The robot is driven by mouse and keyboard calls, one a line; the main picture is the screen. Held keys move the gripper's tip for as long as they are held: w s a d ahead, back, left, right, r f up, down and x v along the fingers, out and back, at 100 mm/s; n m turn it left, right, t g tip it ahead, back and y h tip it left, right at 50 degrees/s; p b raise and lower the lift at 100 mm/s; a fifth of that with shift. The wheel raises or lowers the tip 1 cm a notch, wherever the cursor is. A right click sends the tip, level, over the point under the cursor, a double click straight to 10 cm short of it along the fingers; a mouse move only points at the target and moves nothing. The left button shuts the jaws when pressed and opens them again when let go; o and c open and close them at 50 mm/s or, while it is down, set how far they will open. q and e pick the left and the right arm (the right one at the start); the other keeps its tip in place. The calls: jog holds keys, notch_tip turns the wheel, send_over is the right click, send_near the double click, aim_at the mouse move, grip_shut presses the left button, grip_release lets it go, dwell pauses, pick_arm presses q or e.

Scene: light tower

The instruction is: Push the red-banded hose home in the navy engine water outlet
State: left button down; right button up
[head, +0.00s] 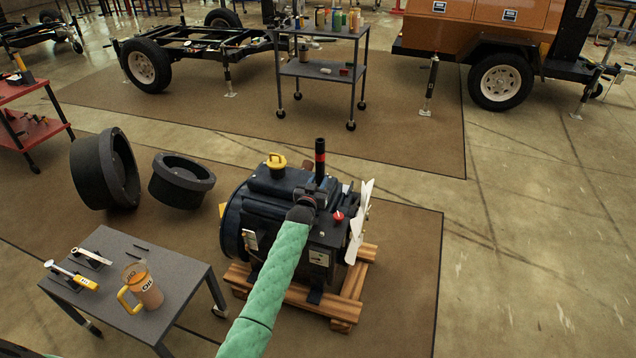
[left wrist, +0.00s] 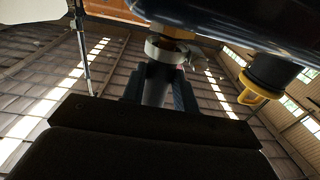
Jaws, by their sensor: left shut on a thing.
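The navy engine (head: 270,195) sits on a wooden pallet. A black hose with a red band (head: 320,157) stands roughly upright above the engine's top, near the fan end. My left gripper (head: 312,192), at the end of the green-sleeved arm, is at the lower part of this hose and shut on it. In the left wrist view the fingers (left wrist: 158,88) close around a grey-black tube, with a metal clamp ring (left wrist: 165,50) beyond, close to the navy engine body (left wrist: 235,22). The outlet is hidden behind my gripper in the head view, so how deep the hose sits cannot be told. My right gripper is out of view.
A yellow cap (head: 276,161) stands on the engine and a white fan (head: 358,222) is at its right. A red knob (head: 338,215) is close to my gripper. A grey cart (head: 135,285) with tools and a jug is at left. Floor at right is clear.

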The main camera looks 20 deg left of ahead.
pick_arm(q)
jog(key=shift+r+p, duration=0.15)
jog(key=shift+p, duration=0.15)
jog(key=shift+r+p, duration=0.5)
jog(key=shift+r, duration=0.15)
jog(key=shift+p, duration=0.45)
dwell(1.4)
jog(key=shift+f+b, duration=0.55)
jog(key=shift+f, duration=0.35)
dwell(0.5)
jog(key=c, duration=1)
grip_release()
jog(key=shift+f, duration=0.1)
